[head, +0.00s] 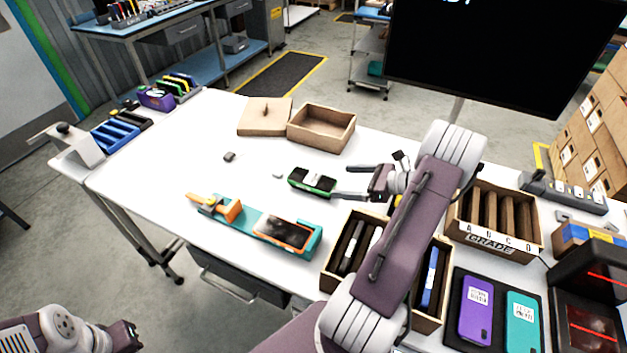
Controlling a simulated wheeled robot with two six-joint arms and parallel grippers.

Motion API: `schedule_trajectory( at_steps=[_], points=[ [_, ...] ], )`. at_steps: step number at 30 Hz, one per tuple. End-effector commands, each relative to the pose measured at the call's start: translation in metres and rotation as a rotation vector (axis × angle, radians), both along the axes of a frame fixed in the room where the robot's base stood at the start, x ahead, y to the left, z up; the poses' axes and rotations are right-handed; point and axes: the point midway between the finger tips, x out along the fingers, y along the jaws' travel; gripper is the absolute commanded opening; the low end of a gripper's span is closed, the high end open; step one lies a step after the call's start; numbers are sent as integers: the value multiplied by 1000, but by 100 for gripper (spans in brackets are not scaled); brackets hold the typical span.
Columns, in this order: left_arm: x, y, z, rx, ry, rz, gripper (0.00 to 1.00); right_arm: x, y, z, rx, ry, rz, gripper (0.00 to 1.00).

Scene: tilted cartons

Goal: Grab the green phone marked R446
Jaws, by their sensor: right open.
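A green item with a dark middle and a small white label (312,181) lies on the white table near its centre. It looks like a phone, but its marking is too small to read. My right gripper (347,182) is open just to the right of it, with its fingers pointing left toward its right end. I cannot tell whether the fingertips touch it. A teal phone (523,322) and a purple phone (476,310) lie on dark pads at the lower right; their labels are unreadable. My left arm's dark end (125,336) is at the lower left; its fingers cannot be made out.
A carton with slots (347,225) stands partly hidden under my right arm. A slotted grade box (490,236) stands to its right. A teal fixture with an orange clamp (257,222) lies in front; an open brown box (322,128) stands behind. The table's left middle is mostly clear.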

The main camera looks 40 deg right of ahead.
Motion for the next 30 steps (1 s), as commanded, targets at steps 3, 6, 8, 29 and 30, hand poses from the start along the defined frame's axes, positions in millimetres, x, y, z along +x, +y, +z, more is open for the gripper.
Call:
schedule_trajectory(
  at_steps=[3,6,8,29,30],
  points=[
    [0,0,2,0,-1,0,0,6,4,0,-1,1,4,91],
    [0,0,3,0,-1,0,0,18,11,-6,-1,2,8,91],
    [0,0,4,0,-1,0,0,26,16,-10,-1,2,8,91],
    [0,0,7,0,-1,0,0,74,42,-32,-5,2,6,91],
    [0,0,7,0,-1,0,0,74,42,-32,-5,2,6,80]
  ],
)
